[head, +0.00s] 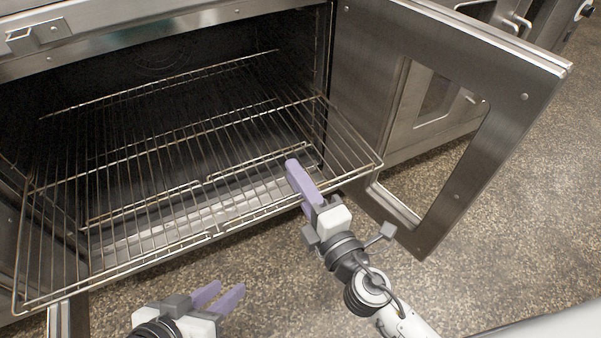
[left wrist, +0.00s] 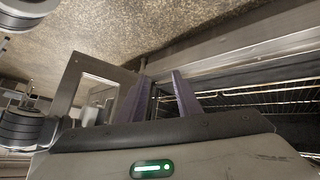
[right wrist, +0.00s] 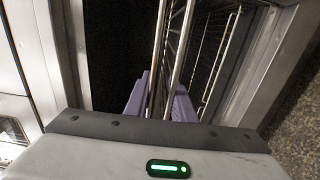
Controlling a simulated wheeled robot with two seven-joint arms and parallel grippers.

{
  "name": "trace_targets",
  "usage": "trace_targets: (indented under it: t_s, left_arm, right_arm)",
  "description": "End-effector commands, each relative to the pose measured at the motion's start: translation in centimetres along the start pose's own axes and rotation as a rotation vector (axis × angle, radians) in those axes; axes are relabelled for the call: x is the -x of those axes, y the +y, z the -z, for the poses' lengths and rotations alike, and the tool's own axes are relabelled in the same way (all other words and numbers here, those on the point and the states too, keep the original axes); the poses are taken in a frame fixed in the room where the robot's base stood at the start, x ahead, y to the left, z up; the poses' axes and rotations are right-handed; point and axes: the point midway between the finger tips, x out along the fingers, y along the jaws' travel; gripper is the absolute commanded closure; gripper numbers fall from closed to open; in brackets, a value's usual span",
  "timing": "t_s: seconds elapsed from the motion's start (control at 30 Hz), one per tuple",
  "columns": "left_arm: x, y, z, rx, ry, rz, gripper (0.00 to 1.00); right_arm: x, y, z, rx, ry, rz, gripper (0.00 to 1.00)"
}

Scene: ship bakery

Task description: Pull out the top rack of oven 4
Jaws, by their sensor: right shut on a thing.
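The top rack (head: 335,178), a wire grid, sticks out of the open oven (head: 190,20) toward me in the head view. Its front edge is well clear of the oven opening. My right gripper (head: 300,183) is at the rack's front edge near the right corner, its purple fingers around the front wires. In the right wrist view the rack's wires (right wrist: 179,50) run between the fingers (right wrist: 160,100). My left gripper (head: 225,298) is open and empty, low in front of the rack. In the left wrist view its fingers (left wrist: 160,98) are apart with nothing between them.
The right oven door (head: 440,110), with a window, stands open to the right of the rack. Another rack (head: 110,215) shows lower inside the oven. The speckled floor (head: 480,260) in front is clear.

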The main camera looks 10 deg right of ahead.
Motion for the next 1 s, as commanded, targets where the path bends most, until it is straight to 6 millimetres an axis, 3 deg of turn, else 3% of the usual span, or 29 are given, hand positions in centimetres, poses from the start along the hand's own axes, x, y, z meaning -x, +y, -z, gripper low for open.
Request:
trace_targets:
  t_s: [0.17, 0.2, 0.3, 0.67, 0.77, 1.0]
  left_arm:
    - [0.0, 0.0, 0.1, 0.002, 0.002, 0.0, 0.69]
    - [0.0, 0.0, 0.1, 0.002, 0.002, 0.0, 0.69]
    - [0.0, 0.0, 0.1, 0.001, 0.003, 0.001, 0.69]
    - [0.0, 0.0, 0.3, -0.004, 0.009, 0.0, 0.69]
    - [0.1, 0.5, 0.0, -0.009, 0.01, -0.007, 0.69]
    - [1.3, 2.7, -1.1, -0.03, 0.026, -0.041, 0.69]
  right_arm:
    - [0.0, 0.0, 0.0, 0.001, 0.001, 0.0, 1.0]
    - [0.0, 0.0, 0.0, 0.001, 0.001, 0.0, 0.72]
    - [0.1, 0.0, 0.0, 0.001, 0.001, 0.0, 0.59]
    - [0.4, -0.1, 0.0, 0.0, 0.002, 0.001, 0.59]
    - [1.6, -0.2, 0.0, 0.0, 0.003, 0.002, 0.59]
    - [6.5, -0.1, 0.0, 0.0, 0.003, 0.001, 0.59]
